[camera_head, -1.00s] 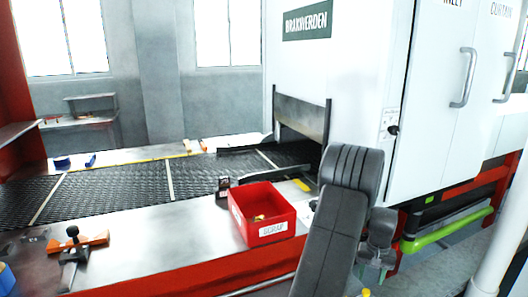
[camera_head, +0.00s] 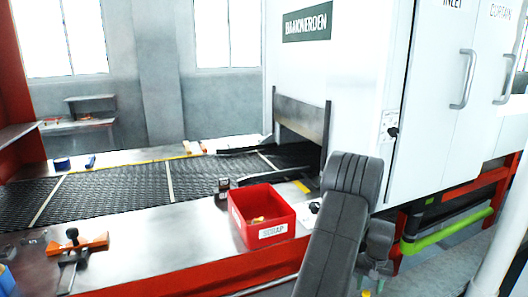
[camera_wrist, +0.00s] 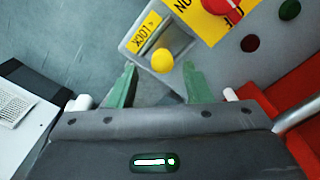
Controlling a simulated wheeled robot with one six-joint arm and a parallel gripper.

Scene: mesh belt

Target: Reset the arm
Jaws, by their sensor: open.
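My gripper (camera_wrist: 159,68) is open in the wrist view, its two green fingers apart. A yellow round knob (camera_wrist: 162,60) shows between and just beyond the fingertips, on a grey panel (camera_wrist: 215,75) with a yellow LOCK label (camera_wrist: 145,32). The wrist view does not show whether the fingers touch the knob. In the head view my arm's dark links bend down at the right, in front of the bench, and the gripper is largely out of sight at the bottom edge.
A red SCRAP bin (camera_head: 262,232) stands on the metal bench left of my arm. Behind it a mesh belt (camera_head: 120,192) enters the white machine (camera_head: 350,80). An orange-and-black tool (camera_head: 78,248) lies at the left. A red knob (camera_wrist: 222,5) shows on the wrist view's panel.

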